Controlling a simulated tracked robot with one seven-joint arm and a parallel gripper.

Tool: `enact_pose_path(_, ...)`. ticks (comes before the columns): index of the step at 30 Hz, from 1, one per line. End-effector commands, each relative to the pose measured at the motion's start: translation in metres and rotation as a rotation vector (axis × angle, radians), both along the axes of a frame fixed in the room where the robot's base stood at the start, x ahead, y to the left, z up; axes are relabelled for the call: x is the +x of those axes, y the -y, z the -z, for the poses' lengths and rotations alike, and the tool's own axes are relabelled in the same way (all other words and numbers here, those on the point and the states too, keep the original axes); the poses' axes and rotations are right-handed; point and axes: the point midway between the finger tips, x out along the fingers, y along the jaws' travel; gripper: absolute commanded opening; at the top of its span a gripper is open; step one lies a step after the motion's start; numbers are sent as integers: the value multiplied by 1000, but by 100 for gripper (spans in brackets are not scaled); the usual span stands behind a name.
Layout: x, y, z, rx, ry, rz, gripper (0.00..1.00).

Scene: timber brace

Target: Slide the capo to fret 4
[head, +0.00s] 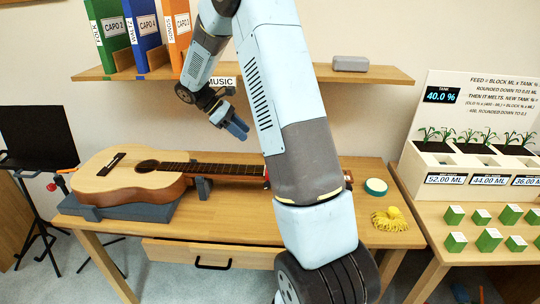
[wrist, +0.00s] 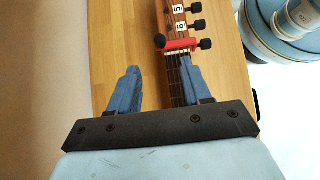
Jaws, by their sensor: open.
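The guitar (head: 140,185) lies on its back on the table, its neck pointing right. Its neck (head: 225,168) runs behind my arm. The red capo (wrist: 178,45) sits across the neck by the headstock in the wrist view; black tuning pegs and tags "5" and "6" are beyond it. In the head view my arm hides most of the capo. My gripper (head: 235,128) is open and empty above the neck. In the wrist view my gripper (wrist: 157,70) has its right finger over the neck and its left finger over bare table, both short of the capo. Fret numbers are not readable.
A dark cradle (head: 120,208) holds the guitar body, and a neck rest (head: 203,188) stands under the neck. A shelf (head: 385,75) with binders hangs above. The table's front is clear.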

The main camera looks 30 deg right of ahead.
Motion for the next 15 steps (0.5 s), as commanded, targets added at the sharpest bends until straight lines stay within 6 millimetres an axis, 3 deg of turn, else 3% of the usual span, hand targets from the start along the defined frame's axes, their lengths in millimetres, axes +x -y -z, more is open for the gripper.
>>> enact_pose_path(15,-32,46,55,0,-4,1,48)
